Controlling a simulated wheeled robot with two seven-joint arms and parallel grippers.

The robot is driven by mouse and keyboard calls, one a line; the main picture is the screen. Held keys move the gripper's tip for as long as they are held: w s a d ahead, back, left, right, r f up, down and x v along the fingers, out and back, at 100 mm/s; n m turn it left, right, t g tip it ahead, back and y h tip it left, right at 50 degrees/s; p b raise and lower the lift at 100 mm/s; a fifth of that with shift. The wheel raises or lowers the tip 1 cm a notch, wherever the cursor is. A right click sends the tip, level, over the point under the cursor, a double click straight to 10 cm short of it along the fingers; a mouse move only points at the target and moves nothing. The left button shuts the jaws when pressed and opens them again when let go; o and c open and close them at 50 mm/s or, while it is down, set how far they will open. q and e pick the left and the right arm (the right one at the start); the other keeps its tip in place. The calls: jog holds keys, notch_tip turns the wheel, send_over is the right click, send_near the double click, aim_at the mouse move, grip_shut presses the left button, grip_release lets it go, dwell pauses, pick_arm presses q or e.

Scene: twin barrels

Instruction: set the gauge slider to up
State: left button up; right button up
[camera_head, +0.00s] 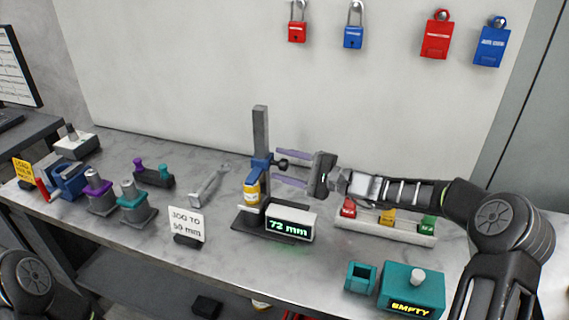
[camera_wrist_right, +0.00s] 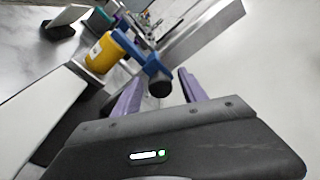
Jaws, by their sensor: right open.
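The gauge has an upright grey post (camera_head: 260,130) on a dark base with a display (camera_head: 290,224) reading 72 mm. A blue slider (camera_head: 259,164) sits partway up the post, with a dark round knob (camera_head: 283,163) on its right. A yellow cylinder (camera_head: 251,190) is just below the slider; it also shows in the right wrist view (camera_wrist_right: 101,54). My right gripper (camera_head: 276,167) is open, its purple fingers reaching in from the right, one above and one below the knob. In the right wrist view the knob (camera_wrist_right: 160,86) appears between the fingers, with gaps visible. My left gripper is out of view.
A "JOG TO" card (camera_head: 187,223) stands front left of the gauge; its number is hard to read. A grey wrench-like tool (camera_head: 209,187) lies left. A tray (camera_head: 386,232) with coloured blocks and a teal "EMPTY" box (camera_head: 411,288) are right. Padlocks hang on the wall.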

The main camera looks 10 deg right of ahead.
grip_shut()
dwell(0.5)
dwell(0.9)
